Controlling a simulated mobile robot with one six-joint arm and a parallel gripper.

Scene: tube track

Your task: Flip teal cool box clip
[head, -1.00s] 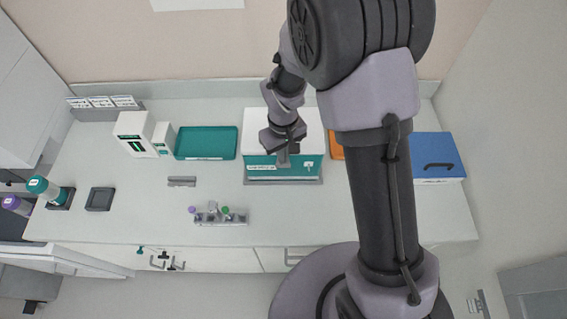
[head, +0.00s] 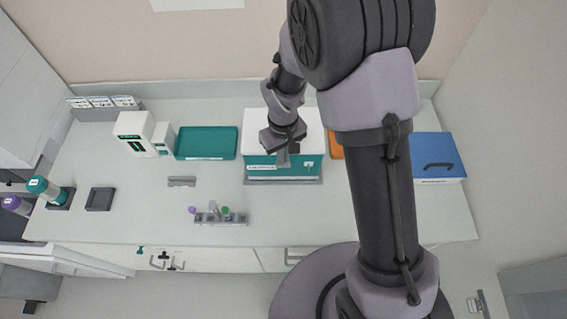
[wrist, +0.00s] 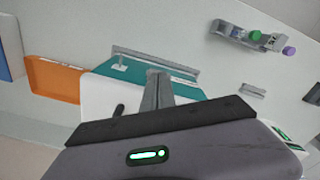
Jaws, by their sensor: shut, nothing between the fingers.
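The cool box (head: 258,172) has a white lid and a teal front, and stands at the back of the bench. It also shows in the wrist view (wrist: 190,92), partly hidden behind my gripper. A small pale piece, which may be the clip (head: 308,165), sits on the right of the teal front; in the wrist view it shows at the left (wrist: 121,66). My gripper (head: 283,160) is shut and empty, pointing down at the box's front edge, left of that piece. In the wrist view the fingers (wrist: 157,76) overlap the teal front; I cannot tell whether they touch it.
A teal tray (head: 206,157) lies left of the box. An orange tray (wrist: 55,80) and a blue box (head: 436,170) are to its right in the head view. A tube rack (head: 220,218) stands in front. Bare bench lies between rack and box.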

